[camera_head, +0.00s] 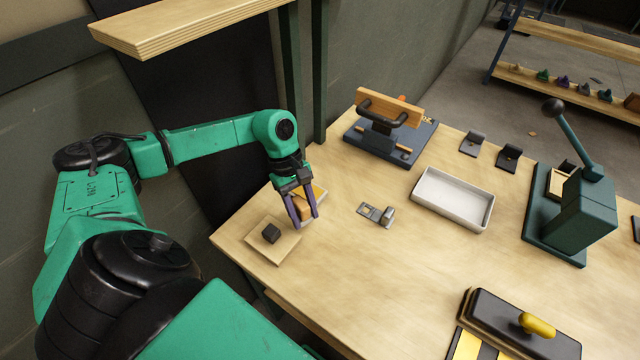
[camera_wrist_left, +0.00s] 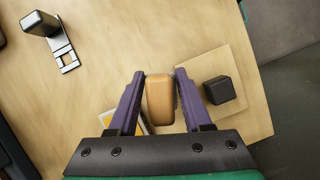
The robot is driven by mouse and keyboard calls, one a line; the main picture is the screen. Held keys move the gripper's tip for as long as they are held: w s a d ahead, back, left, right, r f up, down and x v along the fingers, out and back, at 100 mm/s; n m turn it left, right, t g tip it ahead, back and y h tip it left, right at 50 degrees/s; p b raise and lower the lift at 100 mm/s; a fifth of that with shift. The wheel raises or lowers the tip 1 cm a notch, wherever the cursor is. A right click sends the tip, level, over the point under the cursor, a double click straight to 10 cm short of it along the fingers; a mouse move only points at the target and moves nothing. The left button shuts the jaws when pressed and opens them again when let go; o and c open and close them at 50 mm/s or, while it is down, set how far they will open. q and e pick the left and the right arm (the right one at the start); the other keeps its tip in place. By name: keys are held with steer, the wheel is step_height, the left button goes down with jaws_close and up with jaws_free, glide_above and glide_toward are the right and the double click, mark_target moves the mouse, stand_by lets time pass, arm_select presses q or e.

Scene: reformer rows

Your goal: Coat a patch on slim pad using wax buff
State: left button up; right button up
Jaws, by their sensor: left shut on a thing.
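My left gripper (camera_head: 302,218) is shut on a tan-orange rounded block (camera_head: 304,206), which looks like the wax buff. In the left wrist view the block (camera_wrist_left: 161,102) sits between the two purple fingers (camera_wrist_left: 160,80). The fingers point down over the table's left corner. A thin flat piece with a yellow face and pale edge (camera_wrist_left: 124,122), perhaps the slim pad, lies partly hidden behind the gripper; its yellow also shows in the head view (camera_head: 318,191). I cannot tell whether the block touches anything below. My right gripper is out of view.
A thin wooden square (camera_head: 262,250) with a dark cube (camera_head: 271,233) on it lies beside the gripper. A grey metal latch piece (camera_head: 377,214), a white tray (camera_head: 452,199), a clamp fixture (camera_head: 385,137) and a green lever press (camera_head: 580,215) stand to the right. Bare tabletop lies in front.

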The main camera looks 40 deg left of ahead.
mark_target(315, 189)
arm_select(q)
steer(key=w+a+n+t+b, duration=0.1)
steer(key=a+n, duration=0.1)
steer(key=w+a+r+n+t+b, duration=0.1)
steer(key=a+n, duration=0.2)
steer(key=w+a+r+n+t+b, duration=0.1)
steer(key=w+a+n+b, duration=0.1)
steer(key=n, duration=0.1)
steer(key=shift+a, duration=0.3)
steer(key=w+r+n, duration=0.1)
steer(key=w+r+n+t+b, duration=0.1)
steer(key=w+n, duration=0.1)
steer(key=shift+y+b, duration=0.3)
steer(key=shift+y, duration=0.1)
steer(key=shift+n+t, duration=0.3)
steer(key=shift+n, duration=0.5)
steer(key=shift+w+r+b+x, duration=0.1)
steer(key=shift+w+b+x, duration=0.1)
steer(key=shift+b+x, duration=0.6)
steer(key=shift+w+r+b+x, duration=0.1)
steer(key=shift+w+b+x, duration=0.1)
steer(key=shift+b+x, duration=0.65)
steer(key=shift+w+r+b+x, duration=0.15)
steer(key=shift+b+x, duration=0.35)
steer(key=shift+x, duration=0.6)
steer(key=shift+d+f+b, duration=0.15)
steer(key=shift+f+b, duration=0.35)
steer(key=shift+f, duration=0.15)
